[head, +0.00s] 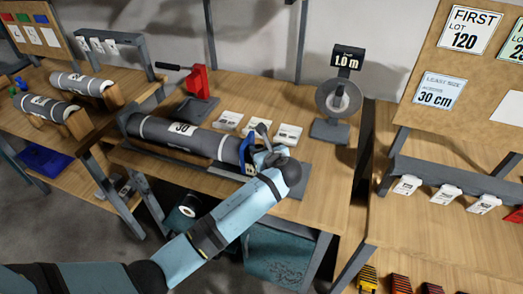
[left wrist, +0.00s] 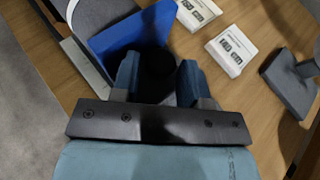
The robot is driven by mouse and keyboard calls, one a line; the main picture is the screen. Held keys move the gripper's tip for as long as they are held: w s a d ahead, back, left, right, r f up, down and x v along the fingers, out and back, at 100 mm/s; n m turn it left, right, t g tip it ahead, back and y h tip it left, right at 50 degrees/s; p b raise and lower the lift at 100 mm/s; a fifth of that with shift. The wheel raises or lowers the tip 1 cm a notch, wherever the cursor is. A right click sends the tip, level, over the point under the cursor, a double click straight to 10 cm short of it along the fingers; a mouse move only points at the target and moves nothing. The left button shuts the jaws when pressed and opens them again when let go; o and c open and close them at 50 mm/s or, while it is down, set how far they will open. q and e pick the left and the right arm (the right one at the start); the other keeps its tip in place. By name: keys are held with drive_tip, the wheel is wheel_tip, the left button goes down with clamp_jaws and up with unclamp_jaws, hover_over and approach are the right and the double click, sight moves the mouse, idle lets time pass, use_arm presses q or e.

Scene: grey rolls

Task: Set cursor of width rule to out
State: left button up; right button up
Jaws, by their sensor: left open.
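The blue cursor (head: 245,155) of the width rule stands at the right end of a grey roll (head: 185,137) labelled 30. In the left wrist view the cursor is a blue plate (left wrist: 118,40) just beyond my fingertips. The rule (head: 222,170) shows as a pale strip along the roll's front; most of it is hidden by the roll and my arm. My left gripper (head: 262,150) is open beside the cursor. In the left wrist view its two fingers (left wrist: 156,78) stand apart, with a dark round shape between them; I cannot tell whether they touch it. My right gripper is not in view.
White cards (head: 288,136) lie behind the gripper. A grey stand with a dial and a 1.0 m sign (head: 338,98) stands at the back right. More rolls (head: 82,84) rest on the left table.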

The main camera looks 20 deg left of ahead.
use_arm(q)
drive_tip(key=shift+c, duration=0.5)
clamp_jaws()
drive_tip(key=d+p, duration=0.3)
drive_tip(key=d, duration=0.6)
drive_tip(key=shift+s+d+r, duration=0.1)
drive_tip(key=shift+s+d, duration=0.05)
drive_tip(key=shift+d, duration=0.4)
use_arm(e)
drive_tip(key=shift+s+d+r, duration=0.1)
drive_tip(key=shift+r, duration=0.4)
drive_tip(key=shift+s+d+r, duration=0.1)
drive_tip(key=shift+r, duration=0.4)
use_arm(q)
drive_tip(key=shift+o, duration=0.5)
unclamp_jaws()
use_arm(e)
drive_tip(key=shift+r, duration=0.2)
